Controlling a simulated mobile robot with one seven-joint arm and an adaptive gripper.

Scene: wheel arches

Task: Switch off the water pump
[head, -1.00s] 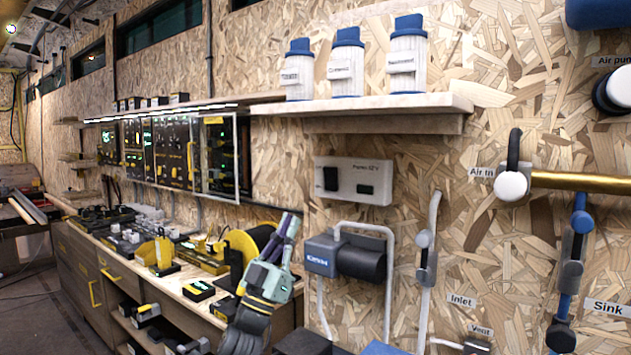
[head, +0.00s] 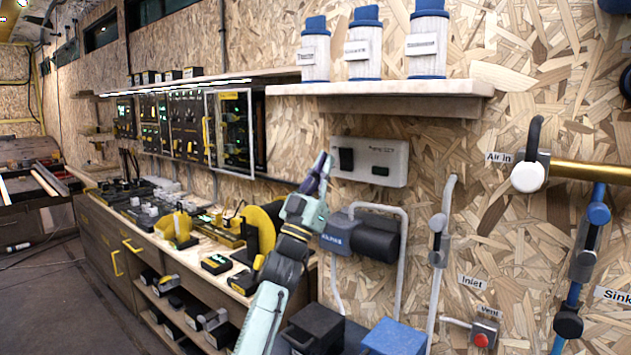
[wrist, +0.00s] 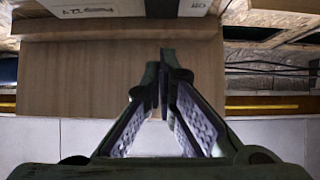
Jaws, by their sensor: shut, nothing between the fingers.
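The pump switch box (head: 368,162) is a pale box on the chipboard wall, with a black rocker switch (head: 346,159) at its left and a small dark green-black element at its right. Its lettering is too blurred to read fully. The blue and black water pump (head: 362,237) is mounted below it. My gripper (head: 325,160) is shut and empty, its tips just left of the box near the rocker. Contact cannot be told.
A shelf with white, blue-capped filter canisters (head: 362,48) juts out above the box. Pipes and valves (head: 437,240) are on the right. The workbench (head: 150,240) with yellow and black gear runs to the left. A red button (head: 481,340) is low right.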

